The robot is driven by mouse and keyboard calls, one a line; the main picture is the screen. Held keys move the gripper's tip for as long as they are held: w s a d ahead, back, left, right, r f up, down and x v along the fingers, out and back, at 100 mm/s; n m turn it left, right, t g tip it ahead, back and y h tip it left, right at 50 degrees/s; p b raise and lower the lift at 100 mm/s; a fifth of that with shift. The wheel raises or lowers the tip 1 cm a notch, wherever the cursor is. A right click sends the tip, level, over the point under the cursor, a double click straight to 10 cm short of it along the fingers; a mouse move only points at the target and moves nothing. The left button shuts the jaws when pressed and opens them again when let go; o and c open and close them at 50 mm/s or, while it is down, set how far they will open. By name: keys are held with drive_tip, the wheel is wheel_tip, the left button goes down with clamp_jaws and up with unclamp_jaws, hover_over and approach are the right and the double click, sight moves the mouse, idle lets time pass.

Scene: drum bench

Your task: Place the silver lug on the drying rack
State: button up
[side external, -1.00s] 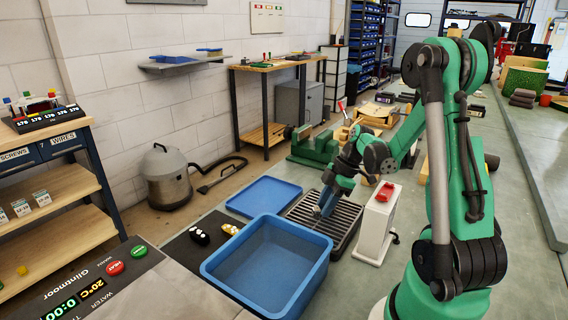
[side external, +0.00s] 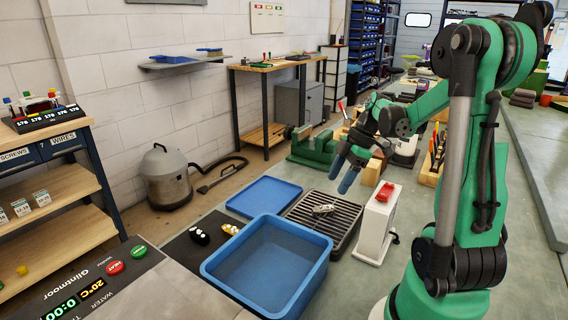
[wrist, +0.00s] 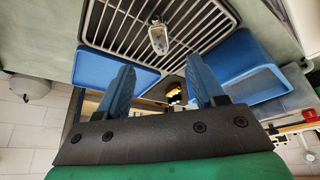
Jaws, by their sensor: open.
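The silver lug (side external: 323,209) lies on the dark slats of the drying rack (side external: 345,238). In the wrist view the lug (wrist: 158,38) rests on the rack's bars (wrist: 190,20), apart from my fingers. My gripper (side external: 352,170) is open and empty, raised above the right far side of the rack. In the wrist view its two blue fingers (wrist: 160,82) are spread wide with nothing between them.
A blue tub (side external: 268,262) stands in front of the rack. A flat blue tray (side external: 263,197) lies behind it to the left. A white box with a red top (side external: 376,225) stands right of the rack.

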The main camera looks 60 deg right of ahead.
drive_tip(key=v, duration=0.5)
drive_tip(key=w+a+m+t+h, duration=0.1)
drive_tip(key=a+m, duration=0.3)
drive_tip(key=a, duration=0.7)
drive_tip(key=w+a+m+t+h, duration=0.2)
drive_tip(key=w+a+m+t, duration=0.1)
drive_tip(key=a, duration=0.9)
drive_tip(key=shift+w+f+m, duration=0.25)
drive_tip(key=shift+w+m, duration=0.35)
drive_tip(key=shift+m, duration=0.4)
drive_tip(key=o, duration=0.4)
drive_tip(key=shift+r, duration=0.1)
drive_tip(key=shift+c, duration=0.2)
drive_tip(key=shift+o, duration=1.1)
drive_tip(key=w+d+r+g+h, duration=0.1)
drive_tip(key=w+d+r+g, duration=0.1)
drive_tip(key=r, duration=0.3)
drive_tip(key=w+d+r+g+h, duration=0.1)
drive_tip(key=w+d+r+g, duration=0.1)
drive_tip(key=r, duration=0.4)
drive_tip(key=shift+w+g, duration=0.3)
drive_tip(key=shift+g, duration=0.1)
drive_tip(key=d+r+g+h, duration=0.2)
drive_tip(key=d+r+g, duration=0.2)
drive_tip(key=r, duration=0.3)
drive_tip(key=x, duration=0.9)
drive_tip(key=shift+s+d+f+g, duration=0.15)
drive_tip(key=shift+f+g, duration=0.15)
